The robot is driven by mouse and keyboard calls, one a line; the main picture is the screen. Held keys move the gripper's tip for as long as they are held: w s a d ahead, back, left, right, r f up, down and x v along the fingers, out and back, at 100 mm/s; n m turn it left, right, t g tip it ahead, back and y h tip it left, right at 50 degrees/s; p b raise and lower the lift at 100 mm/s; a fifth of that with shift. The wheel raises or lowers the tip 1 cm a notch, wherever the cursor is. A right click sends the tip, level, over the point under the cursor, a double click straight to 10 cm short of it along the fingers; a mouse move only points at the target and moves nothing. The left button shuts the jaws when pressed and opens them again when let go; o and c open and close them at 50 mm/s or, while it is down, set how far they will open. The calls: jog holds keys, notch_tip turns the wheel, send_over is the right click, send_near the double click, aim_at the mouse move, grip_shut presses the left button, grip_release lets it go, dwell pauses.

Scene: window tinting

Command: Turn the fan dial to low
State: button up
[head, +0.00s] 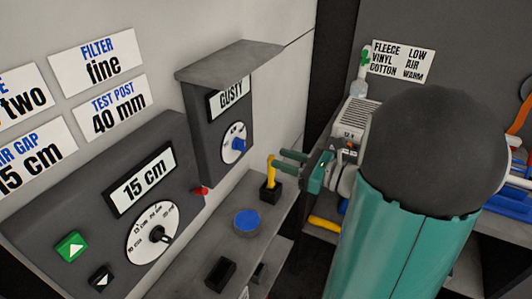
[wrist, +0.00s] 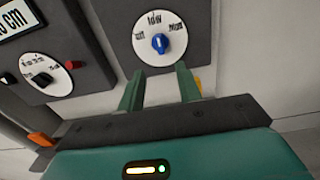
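The fan dial (head: 234,145) is a white disc with a blue knob, below a display reading "GUSTY" on a dark grey wall box. In the wrist view the dial (wrist: 160,42) is near the top centre, with "low" printed above its blue knob and other labels at the sides. I cannot tell for sure which label the knob points at. My gripper (head: 281,161) is open and empty, to the right of the dial and apart from it. Its two teal fingers (wrist: 159,76) show below the dial in the wrist view, spread with a gap between them.
A larger panel (head: 60,205) with a "15 cm" display, a second dial (head: 152,233) and buttons stands left. A shelf below holds a blue disc (head: 247,222) and a yellow item in a black holder (head: 270,190), close to my fingers. A red knob (head: 200,191) juts out between.

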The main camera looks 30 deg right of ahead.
jog(key=shift+v, duration=1.8)
jog(key=shift+a, duration=0.1)
jog(key=s+a+f+n+g, duration=0.1)
jog(key=s+a+n+g, duration=0.2)
jog(key=a+n+g, duration=0.5)
jog(key=s+a+f+n+g, duration=0.1)
jog(key=s+a+n+g, duration=0.2)
jog(key=a+n, duration=0.55)
jog(key=s+a+r+n+t+h, duration=0.1)
jog(key=s+r+n+h, duration=0.3)
jog(key=n+h, duration=0.5)
jog(key=a+n, duration=0.1)
jog(key=n, duration=0.3)
jog(key=shift+r+t+h, duration=0.2)
jog(key=shift+t+h, duration=0.1)
jog(key=shift+h, duration=0.1)
